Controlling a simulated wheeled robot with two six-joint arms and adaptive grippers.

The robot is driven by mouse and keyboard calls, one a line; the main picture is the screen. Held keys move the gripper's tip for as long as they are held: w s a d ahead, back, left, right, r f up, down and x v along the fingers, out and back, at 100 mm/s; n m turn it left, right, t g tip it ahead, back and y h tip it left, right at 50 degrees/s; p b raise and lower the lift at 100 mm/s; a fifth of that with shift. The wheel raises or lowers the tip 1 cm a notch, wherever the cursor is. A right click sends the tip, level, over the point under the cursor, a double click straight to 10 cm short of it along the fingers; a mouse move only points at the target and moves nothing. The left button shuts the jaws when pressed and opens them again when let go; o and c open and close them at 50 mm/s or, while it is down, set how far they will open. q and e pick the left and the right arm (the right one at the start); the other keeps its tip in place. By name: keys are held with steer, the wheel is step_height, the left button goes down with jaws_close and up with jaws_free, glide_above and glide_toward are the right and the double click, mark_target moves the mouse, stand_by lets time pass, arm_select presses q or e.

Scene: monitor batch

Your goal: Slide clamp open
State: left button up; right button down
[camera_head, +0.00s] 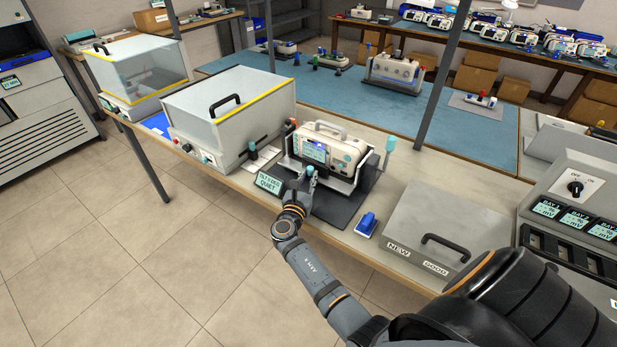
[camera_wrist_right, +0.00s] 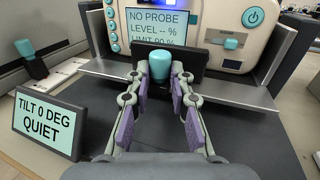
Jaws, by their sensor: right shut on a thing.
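The monitor (camera_head: 330,150) is a pale box with a carry handle and a lit screen. It stands in a grey fixture with side plates on a dark base plate (camera_head: 335,208). A teal-topped clamp knob (camera_head: 310,170) stands upright at its front; in the right wrist view the knob (camera_wrist_right: 160,64) is in front of the screen. My right gripper (camera_head: 305,183) is shut on this knob, its two fingers on either side in the wrist view (camera_wrist_right: 160,80). The fingers partly hide the knob's lower part. My left gripper is not in view.
A tilt display (camera_head: 269,184) reading "TILT 0 DEG QUIET" sits left of the gripper. A clear-lidded box (camera_head: 230,110) stands further left. A blue item (camera_head: 367,223) and a grey handled case (camera_head: 440,230) lie right. Another teal-topped post (camera_head: 390,144) stands right of the monitor.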

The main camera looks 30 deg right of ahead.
steer(key=shift+a, duration=0.2)
steer(key=shift+d+f, duration=0.1)
steer(key=shift+d, duration=0.05)
steer(key=c, duration=1.5)
jaws_free()
steer(key=shift+d, duration=0.1)
steer(key=shift+c, duration=0.2)
steer(key=shift+o, duration=1)
steer(key=shift+f, duration=0.1)
steer(key=shift+o, duration=0.8)
steer(key=shift+r, duration=0.5)
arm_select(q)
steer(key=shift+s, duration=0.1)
arm_select(e)
step_height(320, 180, up, 9)
steer(key=shift+r, duration=0.1)
